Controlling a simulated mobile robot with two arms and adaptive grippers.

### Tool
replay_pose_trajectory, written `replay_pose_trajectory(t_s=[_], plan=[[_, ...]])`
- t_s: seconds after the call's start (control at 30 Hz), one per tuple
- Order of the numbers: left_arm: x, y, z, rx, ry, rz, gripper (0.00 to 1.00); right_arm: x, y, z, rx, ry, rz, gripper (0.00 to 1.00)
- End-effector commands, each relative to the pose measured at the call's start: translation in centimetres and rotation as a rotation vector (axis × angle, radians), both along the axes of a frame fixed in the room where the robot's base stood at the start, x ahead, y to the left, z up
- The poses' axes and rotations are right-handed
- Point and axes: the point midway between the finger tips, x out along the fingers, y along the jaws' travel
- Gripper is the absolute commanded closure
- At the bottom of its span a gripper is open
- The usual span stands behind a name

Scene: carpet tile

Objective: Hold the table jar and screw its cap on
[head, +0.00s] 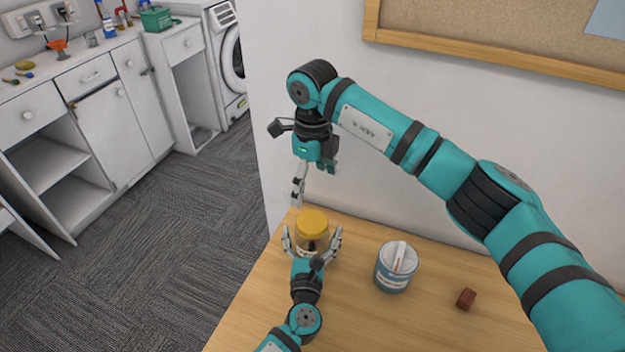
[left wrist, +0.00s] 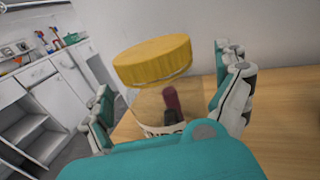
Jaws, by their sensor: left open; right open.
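The clear table jar (head: 304,239) stands near the table's left edge in the head view, with something dark red inside. Its yellow cap (head: 312,221) sits on the mouth. In the left wrist view the cap (left wrist: 152,62) looks slightly tilted over the jar (left wrist: 149,103), and I cannot tell whether it is threaded. My left gripper (head: 313,240) is open, with its fingers on either side of the jar; contact is unclear. My right gripper (head: 299,190) is open and empty, pointing down above and behind the cap, apart from it.
A blue and white tub (head: 391,279) with a pale object in it stands right of the jar. A small dark red block (head: 466,298) lies farther right. The wooden table (head: 340,318) is clear in front. A wall rises behind; white cabinets (head: 115,130) stand at the left.

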Motion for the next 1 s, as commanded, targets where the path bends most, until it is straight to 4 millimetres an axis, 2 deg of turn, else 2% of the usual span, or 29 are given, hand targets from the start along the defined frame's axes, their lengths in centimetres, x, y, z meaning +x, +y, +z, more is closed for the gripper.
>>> replay_pose_trajectory(t_s=[0.3, 0.5, 0.7, 1.0], plan=[[-6.4, 0.6, -0.2, 0.000, 0.004, -0.001, 0.00, 0.0, 0.0, 0.0, 0.000, 0.000, 0.000, 0.07], [-9.8, 0.8, -0.2, 0.001, 0.003, 0.000, 0.00, 0.0, 0.0, 0.0, 0.000, 0.000, 0.000, 0.07], [-11.3, 1.0, -0.1, 0.000, 0.002, 0.000, 0.00, 0.0, 0.0, 0.0, 0.000, 0.000, 0.000, 0.07], [-11.4, 1.0, -0.1, 0.000, 0.001, 0.000, 0.00, 0.0, 0.0, 0.0, 0.000, 0.000, 0.000, 0.07]])
